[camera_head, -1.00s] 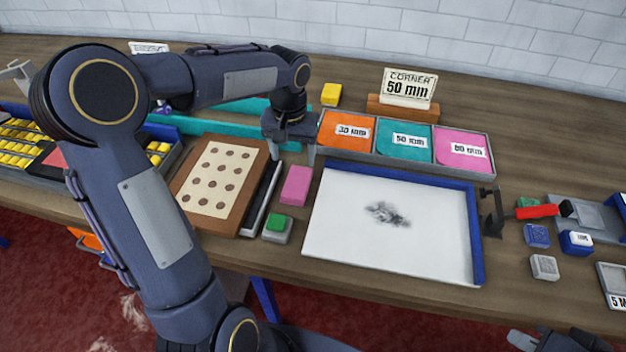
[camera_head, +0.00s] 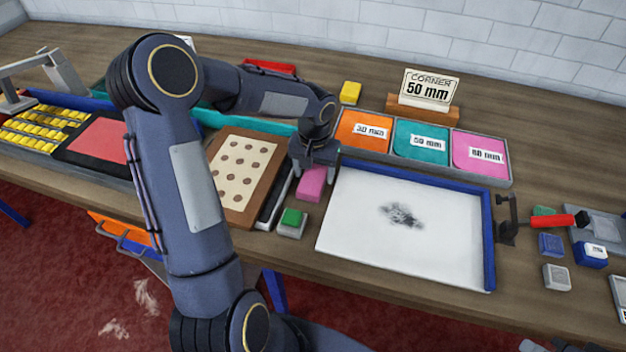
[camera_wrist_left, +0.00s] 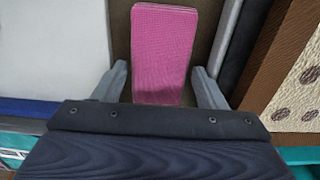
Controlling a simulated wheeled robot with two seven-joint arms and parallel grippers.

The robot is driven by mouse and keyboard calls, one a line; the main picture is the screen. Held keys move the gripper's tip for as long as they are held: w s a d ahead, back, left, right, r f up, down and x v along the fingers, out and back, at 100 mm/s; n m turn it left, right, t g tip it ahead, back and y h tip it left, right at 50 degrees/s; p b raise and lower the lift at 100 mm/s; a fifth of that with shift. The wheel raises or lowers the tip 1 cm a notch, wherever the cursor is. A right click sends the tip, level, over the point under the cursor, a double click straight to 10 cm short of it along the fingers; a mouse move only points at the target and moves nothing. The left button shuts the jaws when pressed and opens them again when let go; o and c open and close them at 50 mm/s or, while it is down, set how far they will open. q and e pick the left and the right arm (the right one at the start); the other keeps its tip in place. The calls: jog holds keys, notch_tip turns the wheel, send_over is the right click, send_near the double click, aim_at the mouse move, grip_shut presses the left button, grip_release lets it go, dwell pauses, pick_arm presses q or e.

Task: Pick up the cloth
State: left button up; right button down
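The cloth (camera_head: 312,183) is a pink folded pad lying on the wooden table, just left of the white board. It also shows in the left wrist view (camera_wrist_left: 163,50), with a ribbed weave. My left gripper (camera_head: 314,168) is directly over its far end and points down. In the left wrist view its two fingers (camera_wrist_left: 160,88) are spread, one on each side of the cloth, with gaps visible. Only a sliver of my right gripper (camera_head: 560,346) shows at the bottom edge.
The white board (camera_head: 390,245) with a dark smudge and blue edges lies to the right. A dotted panel (camera_head: 238,170) and a dark bar lie to the left. A green-topped block (camera_head: 291,222) sits in front, and a three-colour tray (camera_head: 420,165) behind.

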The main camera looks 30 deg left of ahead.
aim_at(315, 176)
pick_arm(q)
jog(key=c, duration=0.7)
jog(key=shift+r, duration=0.1)
jog(key=shift+r, duration=0.45)
notch_tip(315, 176, up, 2)
jog(key=shift+d+r, duration=0.1)
jog(key=shift+r, duration=0.15)
jog(key=s+d+r+b, duration=0.3)
jog(key=s+d+r, duration=0.6)
jog(key=s, duration=0.1)
jog(key=shift+d+r, duration=0.25)
jog(key=shift+d, duration=0.05)
